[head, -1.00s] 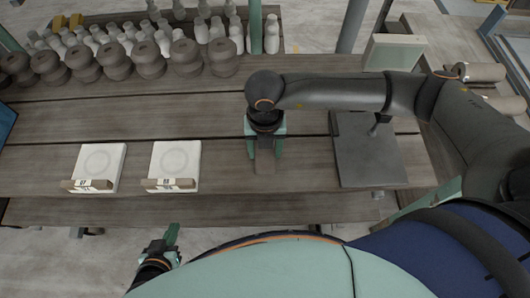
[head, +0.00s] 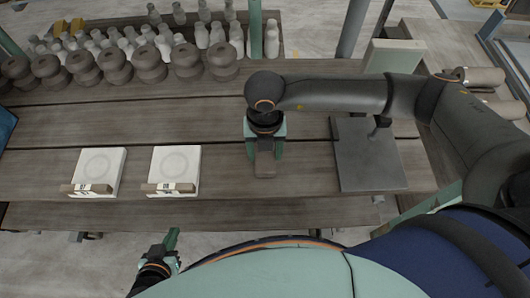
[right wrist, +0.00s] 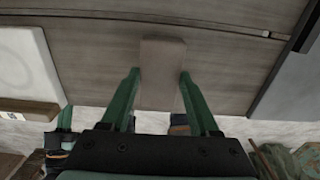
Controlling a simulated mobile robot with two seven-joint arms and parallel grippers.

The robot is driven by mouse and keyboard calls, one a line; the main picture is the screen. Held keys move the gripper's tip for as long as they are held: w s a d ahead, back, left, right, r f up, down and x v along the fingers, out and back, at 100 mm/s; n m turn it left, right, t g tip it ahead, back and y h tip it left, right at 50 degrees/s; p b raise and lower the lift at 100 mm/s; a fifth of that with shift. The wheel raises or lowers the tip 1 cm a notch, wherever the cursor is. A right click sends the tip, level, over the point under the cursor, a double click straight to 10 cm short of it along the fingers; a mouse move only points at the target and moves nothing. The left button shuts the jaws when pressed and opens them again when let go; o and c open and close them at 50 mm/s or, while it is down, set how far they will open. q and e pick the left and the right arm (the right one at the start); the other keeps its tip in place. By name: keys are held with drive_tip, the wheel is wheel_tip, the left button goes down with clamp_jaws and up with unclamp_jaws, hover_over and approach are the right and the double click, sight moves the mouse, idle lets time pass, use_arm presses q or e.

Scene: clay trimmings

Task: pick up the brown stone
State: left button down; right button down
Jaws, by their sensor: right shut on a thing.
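The brown stone (head: 265,165) is a small grey-brown block at the front middle of the wooden bench. My right gripper (head: 265,152) points down over it, its green fingers on either side. In the right wrist view the stone (right wrist: 161,70) lies between the fingertips (right wrist: 160,75), and the gripper is shut on it. I cannot tell whether the stone touches the bench. My left gripper (head: 170,243) is low in front of the bench, away from the stone. Its fingers are seen edge-on, so its opening is unclear.
Two white slabs (head: 102,161) (head: 179,160) with brown bars along their fronts lie to the left. A dark grey plate (head: 368,160) lies to the right. Brown spool-shaped pieces (head: 150,65) and pale bottles (head: 217,32) line the back. The bench between is clear.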

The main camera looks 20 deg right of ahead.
drive_tip(key=s+a+r+b, duration=0.2)
drive_tip(key=s+a+r, duration=0.6)
drive_tip(key=a+r, duration=0.3)
drive_tip(key=shift+a+r, duration=0.15)
drive_tip(key=shift+r, duration=0.4)
drive_tip(key=shift+s, duration=0.1)
